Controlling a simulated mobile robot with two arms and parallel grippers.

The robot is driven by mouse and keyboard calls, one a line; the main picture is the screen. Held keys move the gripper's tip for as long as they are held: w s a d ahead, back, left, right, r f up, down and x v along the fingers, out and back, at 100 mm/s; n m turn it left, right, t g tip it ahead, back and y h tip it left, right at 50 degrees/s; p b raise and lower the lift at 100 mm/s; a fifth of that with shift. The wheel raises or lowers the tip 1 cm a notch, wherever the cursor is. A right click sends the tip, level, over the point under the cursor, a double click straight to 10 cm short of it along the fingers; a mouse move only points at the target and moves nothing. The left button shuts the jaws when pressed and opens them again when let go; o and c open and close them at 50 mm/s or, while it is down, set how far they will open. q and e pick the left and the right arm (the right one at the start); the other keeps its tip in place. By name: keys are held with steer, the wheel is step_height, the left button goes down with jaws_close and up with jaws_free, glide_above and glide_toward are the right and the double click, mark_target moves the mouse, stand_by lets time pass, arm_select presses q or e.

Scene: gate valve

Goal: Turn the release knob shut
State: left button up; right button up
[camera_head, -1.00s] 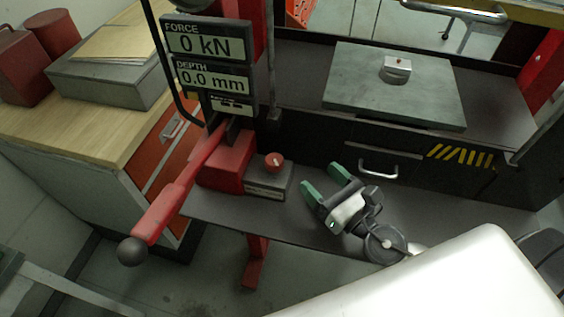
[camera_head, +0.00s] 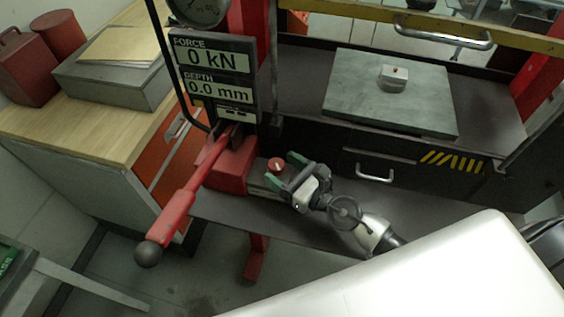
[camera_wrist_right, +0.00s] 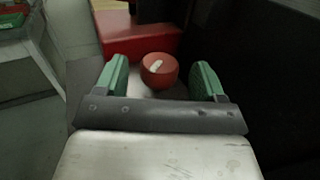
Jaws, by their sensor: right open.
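The release knob (camera_head: 276,165) is a small round red knob with a white mark, on a grey block beside the red pump body (camera_head: 231,166). In the right wrist view the knob (camera_wrist_right: 159,71) lies ahead, between my green fingertips and slightly beyond them. My right gripper (camera_head: 282,170) is open, its fingers pointing at the knob from the right. In the right wrist view the gripper (camera_wrist_right: 163,80) shows a gap on both sides of the knob, with no visible contact. My left gripper is not in view.
A red lever with a black ball end (camera_head: 148,254) juts toward the front left. The display panel (camera_head: 215,77) reads 0 kN and 0.0 mm. A grey plate (camera_head: 390,95) with a small metal block (camera_head: 394,78) lies on the press table. A drawer handle (camera_head: 375,176) sits below.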

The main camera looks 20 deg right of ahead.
steer(key=shift+w+a, duration=0.15)
steer(key=shift+w, duration=0.1)
steer(key=c, duration=0.9)
steer(key=shift+s+a+r+m+t+h+p, duration=0.15)
steer(key=shift+m+t+h+p, duration=0.25)
steer(key=shift+m+h+p, duration=0.6)
steer(key=shift+c, duration=0.2)
steer(key=shift+a+m+t+h+p, duration=0.1)
steer(key=shift+m+t+h+p, duration=0.3)
steer(key=shift+h+p, duration=0.6)
steer(key=m+h+p, duration=0.1)
steer(key=m+h, duration=0.1)
steer(key=h, duration=0.1)
steer(key=shift+a+t, duration=0.15)
steer(key=shift+t, duration=0.25)
steer(key=shift+a+m+h, duration=0.15)
steer(key=shift+m+h, duration=1.05)
steer(key=shift+h, duration=1.1)
